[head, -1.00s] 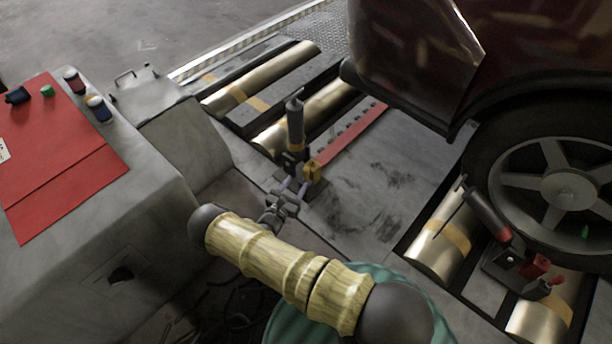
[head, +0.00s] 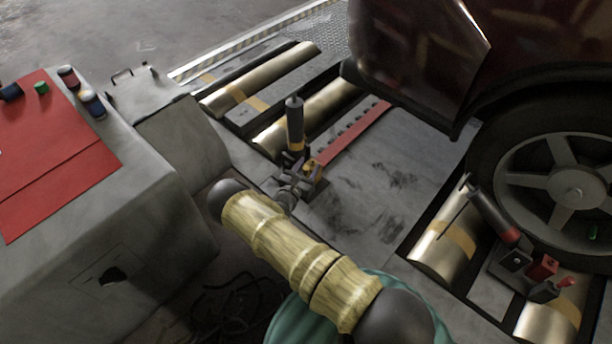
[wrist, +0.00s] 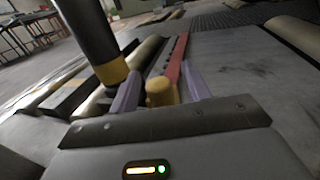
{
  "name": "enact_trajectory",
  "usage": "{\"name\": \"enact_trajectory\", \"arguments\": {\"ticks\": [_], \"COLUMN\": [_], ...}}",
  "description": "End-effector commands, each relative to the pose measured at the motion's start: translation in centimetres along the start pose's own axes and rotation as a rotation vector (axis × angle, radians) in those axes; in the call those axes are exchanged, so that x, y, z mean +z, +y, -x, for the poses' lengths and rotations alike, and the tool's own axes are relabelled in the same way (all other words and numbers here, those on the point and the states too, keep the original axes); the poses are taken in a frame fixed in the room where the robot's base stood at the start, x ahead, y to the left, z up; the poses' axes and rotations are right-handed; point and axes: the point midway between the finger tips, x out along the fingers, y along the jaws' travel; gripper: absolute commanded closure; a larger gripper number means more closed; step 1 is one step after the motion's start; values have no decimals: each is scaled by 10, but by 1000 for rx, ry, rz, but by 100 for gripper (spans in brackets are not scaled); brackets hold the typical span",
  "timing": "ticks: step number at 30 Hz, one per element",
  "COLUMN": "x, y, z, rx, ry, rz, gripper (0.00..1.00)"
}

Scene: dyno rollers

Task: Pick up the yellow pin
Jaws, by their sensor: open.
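The yellow pin (wrist: 161,93) stands between the two purple fingers of my gripper (wrist: 160,88) in the wrist view, its lower part hidden by the gripper body. The fingers are open, one on each side of the pin; I cannot tell if either touches it. In the head view the pin (head: 314,170) shows as a small yellow piece at the near end of the red slotted bar, partly covered by my gripper (head: 308,172).
A dark upright lever (head: 295,125) with a yellow band stands close beside my gripper; it also rises at left in the wrist view (wrist: 88,35). The red bar (head: 350,135) runs away beyond. A grey console (head: 130,190) is left, a car wheel (head: 565,175) right.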

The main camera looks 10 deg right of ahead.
Motion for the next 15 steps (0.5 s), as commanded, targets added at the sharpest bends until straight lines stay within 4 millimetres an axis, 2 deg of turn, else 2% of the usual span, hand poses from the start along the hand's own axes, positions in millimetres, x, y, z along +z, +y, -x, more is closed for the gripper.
{"name": "enact_trajectory", "arguments": {"ticks": [3, 15], "x": [-2, 0], "y": [0, 0], "z": [-9, -9], "rx": [-1, 0], "ry": [0, 0], "rz": [-1, 0], "gripper": [52, 52]}}
